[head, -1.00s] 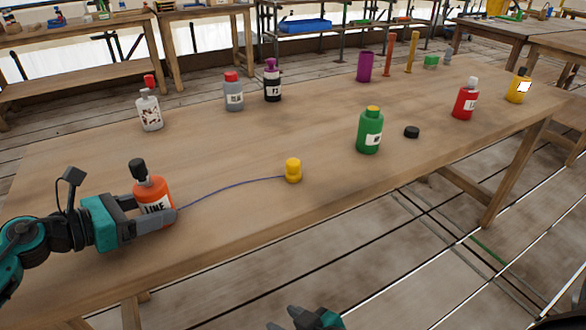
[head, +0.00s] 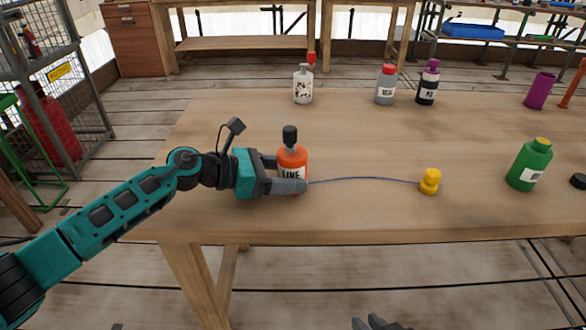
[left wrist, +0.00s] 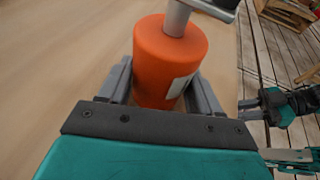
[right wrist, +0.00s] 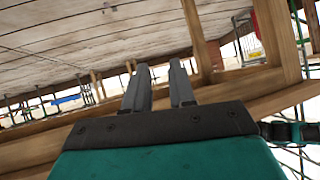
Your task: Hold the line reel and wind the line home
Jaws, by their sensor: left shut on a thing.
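The line reel (head: 292,160) is an orange bottle-shaped body labelled LINE with a dark knob (head: 290,136) on top. It stands upright near the table's front edge. My left gripper (head: 290,186) is shut on it, one finger on either side; the left wrist view also shows the orange reel (left wrist: 168,65) between the fingers, with a grey crank on top. A thin blue line (head: 365,179) runs right from the reel along the table to a small yellow end piece (head: 430,181). My right gripper (head: 374,324) is open and empty at the bottom, below the table edge.
The wooden table (head: 330,218) also bears a green bottle (head: 529,164) at right. White (head: 303,86), grey (head: 385,85) and black (head: 428,82) bottles and a purple cylinder (head: 538,91) stand further back. The surface between reel and yellow piece is clear except for the line.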

